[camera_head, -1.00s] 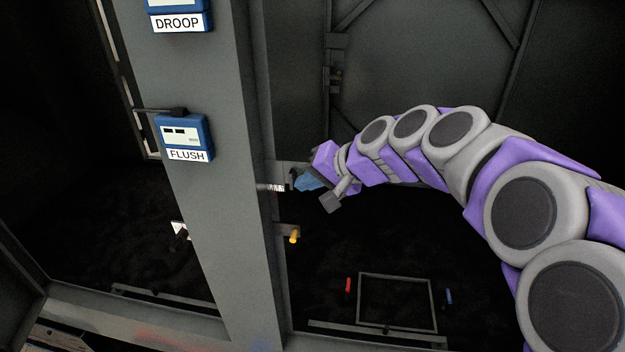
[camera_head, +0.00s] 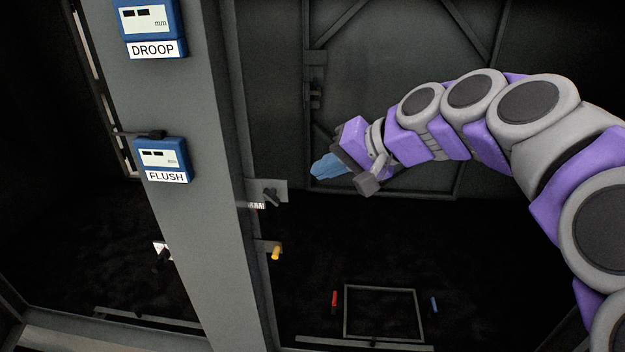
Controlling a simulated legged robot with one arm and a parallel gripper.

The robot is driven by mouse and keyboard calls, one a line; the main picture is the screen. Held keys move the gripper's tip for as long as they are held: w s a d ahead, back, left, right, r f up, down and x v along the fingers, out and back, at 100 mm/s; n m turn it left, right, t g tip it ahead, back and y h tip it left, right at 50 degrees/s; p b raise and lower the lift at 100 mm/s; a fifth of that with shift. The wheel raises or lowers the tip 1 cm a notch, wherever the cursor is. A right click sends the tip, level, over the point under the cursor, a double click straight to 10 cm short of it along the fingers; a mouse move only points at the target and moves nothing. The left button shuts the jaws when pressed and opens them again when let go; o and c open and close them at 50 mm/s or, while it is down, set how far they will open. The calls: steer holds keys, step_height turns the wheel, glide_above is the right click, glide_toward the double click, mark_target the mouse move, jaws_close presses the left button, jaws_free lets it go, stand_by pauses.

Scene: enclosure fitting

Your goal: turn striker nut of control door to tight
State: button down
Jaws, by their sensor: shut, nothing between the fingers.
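A small dark striker fitting (camera_head: 272,196) stands out from a grey bracket plate on the right side of the grey post. I take it to be the striker nut, but it is too small to tell how tight it is. My gripper (camera_head: 322,168) has blue fingers that are shut and empty. It is to the right of the striker fitting and a little above it, clearly apart from it, pointing left. The control door is not clearly identifiable.
The grey post (camera_head: 195,215) carries two blue gauges, DROOP (camera_head: 152,26) and FLUSH (camera_head: 162,160). A yellow-tipped piece (camera_head: 275,252) sits on a bracket below the striker. Red (camera_head: 334,300) and blue (camera_head: 434,305) pieces flank a frame (camera_head: 346,315) lower down.

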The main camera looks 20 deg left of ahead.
step_height(320, 180, up, 2)
steer(key=a+h+p, duration=0.1)
steer(key=a+p, duration=0.1)
steer(key=t+h+p, duration=0.1)
steer(key=h+p, duration=0.4)
steer(key=p, duration=0.7)
glide_toward(279, 201)
step_height(279, 201, down, 3)
steer(key=w+d, duration=0.1)
steer(key=w, duration=0.1)
steer(key=shift+n, duration=0.3)
steer(key=a, duration=0.1)
steer(key=a+f, duration=0.1)
steer(key=s+a+f, duration=0.1)
steer(key=a, duration=0.1)
steer(key=shift+p, duration=0.35)
steer(key=shift+w+d+f, duration=0.1)
steer(key=shift+d, duration=0.3)
steer(key=shift+a, duration=0.1)
